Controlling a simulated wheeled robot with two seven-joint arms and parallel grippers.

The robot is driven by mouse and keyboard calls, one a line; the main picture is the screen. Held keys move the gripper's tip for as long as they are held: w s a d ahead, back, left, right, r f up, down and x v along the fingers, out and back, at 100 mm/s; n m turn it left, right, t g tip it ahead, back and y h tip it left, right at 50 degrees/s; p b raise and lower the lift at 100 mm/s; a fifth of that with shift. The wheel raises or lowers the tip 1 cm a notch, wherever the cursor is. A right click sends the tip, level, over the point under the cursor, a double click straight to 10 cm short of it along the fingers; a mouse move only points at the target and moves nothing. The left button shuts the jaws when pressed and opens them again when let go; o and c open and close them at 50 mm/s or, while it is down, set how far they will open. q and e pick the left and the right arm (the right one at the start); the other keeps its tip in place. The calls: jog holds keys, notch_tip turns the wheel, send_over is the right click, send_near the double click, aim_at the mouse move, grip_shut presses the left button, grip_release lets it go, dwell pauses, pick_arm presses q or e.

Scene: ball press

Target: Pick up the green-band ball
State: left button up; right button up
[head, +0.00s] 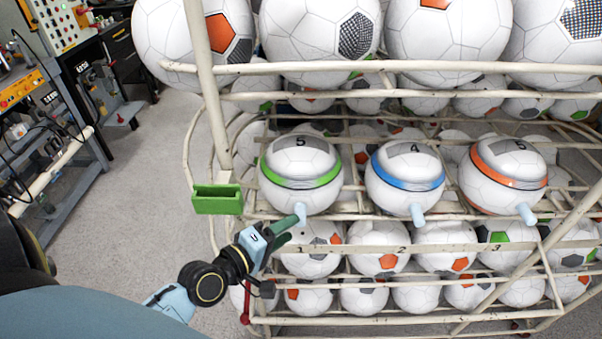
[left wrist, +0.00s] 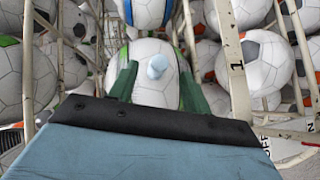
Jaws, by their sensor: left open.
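The green-band ball (head: 300,172) is white with a green stripe and the number 5 on top. It sits on the rack's middle shelf, leftmost in its row, with a light-blue peg (head: 300,212) at its lower front. My left gripper (head: 284,231) is open, in front of and just below this ball. In the left wrist view the two green fingers (left wrist: 158,84) stand on either side of a white ball (left wrist: 152,96) with a peg, seemingly the green-band one. Whether the fingers touch it I cannot tell. My right gripper is not in view.
A blue-band ball (head: 405,177) and an orange-band ball (head: 503,175) sit to the right on the same shelf. Cream rack bars (head: 400,216) run close by. A green bracket (head: 217,199) sits left of the ball. Floor (head: 140,190) is clear at left.

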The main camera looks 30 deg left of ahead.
aim_at(300, 225)
pick_arm(q)
jog(key=x, duration=0.5)
jog(key=shift+p, duration=0.35)
grip_shut()
jog(key=shift+r, duration=0.15)
